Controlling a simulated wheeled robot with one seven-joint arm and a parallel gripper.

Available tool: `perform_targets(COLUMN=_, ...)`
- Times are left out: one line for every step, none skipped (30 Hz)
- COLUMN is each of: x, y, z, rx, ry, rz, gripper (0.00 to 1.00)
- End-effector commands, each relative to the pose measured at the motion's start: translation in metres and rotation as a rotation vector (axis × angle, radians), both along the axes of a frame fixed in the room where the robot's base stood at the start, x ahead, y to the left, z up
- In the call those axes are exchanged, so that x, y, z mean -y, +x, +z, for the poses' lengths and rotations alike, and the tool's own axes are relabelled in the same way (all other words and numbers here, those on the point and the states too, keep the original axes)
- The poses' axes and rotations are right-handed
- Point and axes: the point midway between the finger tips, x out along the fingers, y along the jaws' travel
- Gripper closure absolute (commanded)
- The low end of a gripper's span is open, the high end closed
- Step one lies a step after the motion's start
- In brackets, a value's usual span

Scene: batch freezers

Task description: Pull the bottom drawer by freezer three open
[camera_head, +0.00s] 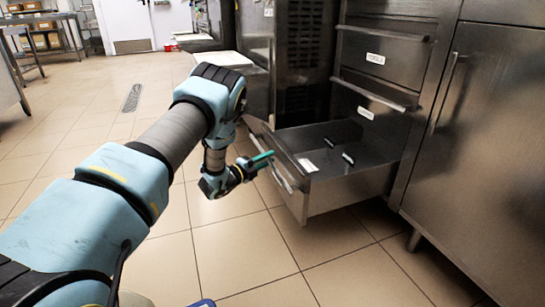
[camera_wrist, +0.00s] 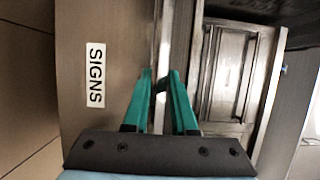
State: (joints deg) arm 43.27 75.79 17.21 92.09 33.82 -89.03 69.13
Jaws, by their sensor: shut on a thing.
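The bottom drawer (camera_head: 350,188) of the steel cabinet stands pulled out, with its inside showing from above. Its front has a bar handle (camera_head: 283,178) on the outer face. My gripper (camera_head: 263,158) is at the upper left part of this drawer front. In the wrist view the two green fingers (camera_wrist: 159,76) are closed around the vertical-looking handle bar (camera_wrist: 163,38). A white label reading SIGNS (camera_wrist: 96,75) is on the drawer front (camera_wrist: 82,125) to the left. The exact finger contact is partly hidden in the head view.
Two shut drawers with white labels, an upper one (camera_head: 385,50) and a middle one (camera_head: 372,98), sit above. A steel door (camera_head: 490,130) is to the right. A dark grilled machine (camera_head: 300,55) stands behind. Tiled floor (camera_head: 240,255) is clear in front of the drawer.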

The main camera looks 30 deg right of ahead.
Motion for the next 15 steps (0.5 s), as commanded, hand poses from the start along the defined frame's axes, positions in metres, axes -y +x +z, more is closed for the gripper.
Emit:
perform_targets(x=-0.005, y=0.001, z=0.0, rx=-0.002, ry=0.004, rz=0.002, gripper=1.0)
perform_targets(x=-0.007, y=0.001, z=0.0, rx=-0.002, ry=0.004, rz=0.002, gripper=1.0)
perform_targets(x=-0.009, y=0.001, z=0.0, rx=-0.002, ry=0.003, rz=0.002, gripper=1.0)
perform_targets(x=-0.011, y=0.001, z=0.0, rx=-0.002, ry=0.003, rz=0.002, gripper=1.0)
perform_targets(x=-0.012, y=0.002, z=0.0, rx=-0.002, ry=0.003, rz=0.001, gripper=1.0)
perform_targets(x=-0.014, y=0.002, z=0.0, rx=-0.002, ry=0.003, rz=0.001, gripper=1.0)
perform_targets(x=-0.015, y=0.002, z=-0.001, rx=-0.002, ry=0.003, rz=0.001, gripper=1.0)
perform_targets(x=-0.015, y=0.002, z=-0.001, rx=-0.002, ry=0.003, rz=0.001, gripper=1.0)
perform_targets(x=-0.016, y=0.002, z=-0.001, rx=-0.002, ry=0.003, rz=0.001, gripper=1.0)
perform_targets(x=-0.016, y=0.002, z=-0.001, rx=-0.002, ry=0.003, rz=0.0, gripper=1.0)
perform_targets(x=-0.016, y=0.002, z=-0.001, rx=-0.002, ry=0.003, rz=0.0, gripper=1.0)
perform_targets(x=-0.016, y=0.002, z=-0.001, rx=-0.002, ry=0.003, rz=0.0, gripper=1.0)
perform_targets(x=-0.016, y=0.002, z=-0.001, rx=-0.002, ry=0.003, rz=0.0, gripper=1.0)
perform_targets(x=-0.016, y=0.002, z=-0.001, rx=-0.002, ry=0.003, rz=0.0, gripper=1.0)
perform_targets(x=-0.016, y=0.002, z=-0.001, rx=-0.002, ry=0.003, rz=0.0, gripper=1.0)
